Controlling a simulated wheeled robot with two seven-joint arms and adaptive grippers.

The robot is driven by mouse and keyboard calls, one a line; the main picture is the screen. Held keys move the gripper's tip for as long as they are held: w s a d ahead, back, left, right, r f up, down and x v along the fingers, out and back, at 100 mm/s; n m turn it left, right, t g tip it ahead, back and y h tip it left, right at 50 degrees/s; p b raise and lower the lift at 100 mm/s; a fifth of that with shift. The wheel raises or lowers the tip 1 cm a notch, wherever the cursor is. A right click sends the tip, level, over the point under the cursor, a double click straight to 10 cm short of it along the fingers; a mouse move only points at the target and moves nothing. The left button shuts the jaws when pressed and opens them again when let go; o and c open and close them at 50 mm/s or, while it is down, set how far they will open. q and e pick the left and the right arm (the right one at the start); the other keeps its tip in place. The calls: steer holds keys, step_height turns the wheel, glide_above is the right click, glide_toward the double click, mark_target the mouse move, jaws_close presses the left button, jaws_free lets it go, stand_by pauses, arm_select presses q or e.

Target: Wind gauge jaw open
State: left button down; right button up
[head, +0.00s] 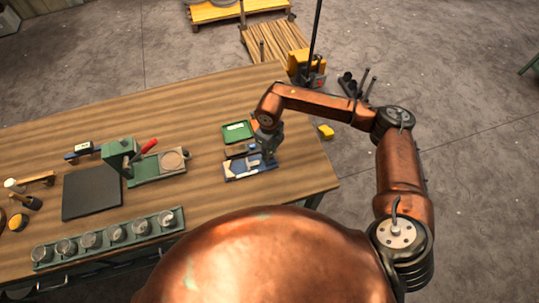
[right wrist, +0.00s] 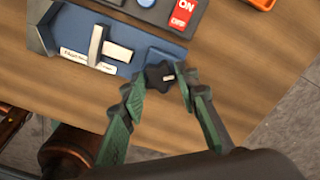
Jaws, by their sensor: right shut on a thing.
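The gauge is a blue block (head: 236,174) near the right end of the bench in the head view. In the right wrist view the blue gauge body (right wrist: 150,55) carries pale jaw pieces (right wrist: 108,48), a white label strip and a dark star-shaped knob (right wrist: 158,74) at its right end. My right gripper (right wrist: 163,82) has its green fingers closed around this knob from either side. In the head view my right gripper (head: 268,150) is over the gauge's right end and hides part of it. My left gripper is not in view.
A dark box with a red ON/OFF switch (right wrist: 183,14) sits just beyond the gauge. A green tray (head: 238,127) lies behind it. A green stand with a red handle (head: 145,145) and a row of round cups (head: 115,233) are further left. Bare bench lies right of the gauge.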

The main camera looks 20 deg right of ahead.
mark_target(270, 155)
steer(key=n+b, duration=0.5)
steer(key=shift+f+n, duration=0.2)
steer(key=shift+n, duration=0.1)
steer(key=n+b, duration=0.2)
steer(key=n, duration=0.1)
steer(key=shift+r+b, duration=0.1)
steer(key=shift+b, duration=0.25)
steer(key=shift+n+b, duration=0.4)
steer(key=shift+n, duration=0.4)
steer(key=shift+r, duration=0.15)
steer(key=o, duration=1.1)
steer(key=shift+o, duration=0.2)
step_height(270, 155, up, 12)
steer(key=shift+d, duration=0.1)
